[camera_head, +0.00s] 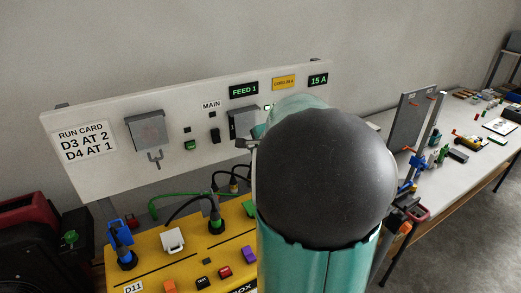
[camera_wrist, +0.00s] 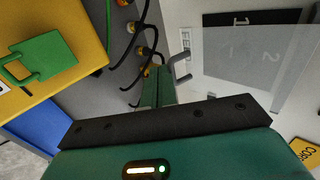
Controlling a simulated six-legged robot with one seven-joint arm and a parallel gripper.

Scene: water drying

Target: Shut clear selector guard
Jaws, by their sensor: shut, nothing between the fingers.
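The clear selector guard (camera_wrist: 235,70) is a see-through pane at the right of the wrist view. It lies at a slant over part of a dark selector plate (camera_wrist: 258,28) marked 1 and 2, so it does not look flush with it. A grey U-shaped handle (camera_wrist: 180,68) is at the pane's left edge. My gripper (camera_wrist: 158,72) has its green fingers together and empty, just left of and below the handle. I cannot tell whether they touch. In the head view my arm hides the gripper and most of the selector area.
A white panel (camera_head: 90,106) carries a run card (camera_head: 85,141), a grey covered box (camera_head: 149,131) and switches. Below it a yellow box (camera_head: 147,247) holds plugs, cables and coloured blocks. A cluttered bench (camera_head: 460,120) extends right. Black cables (camera_wrist: 145,35) hang close to my fingers.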

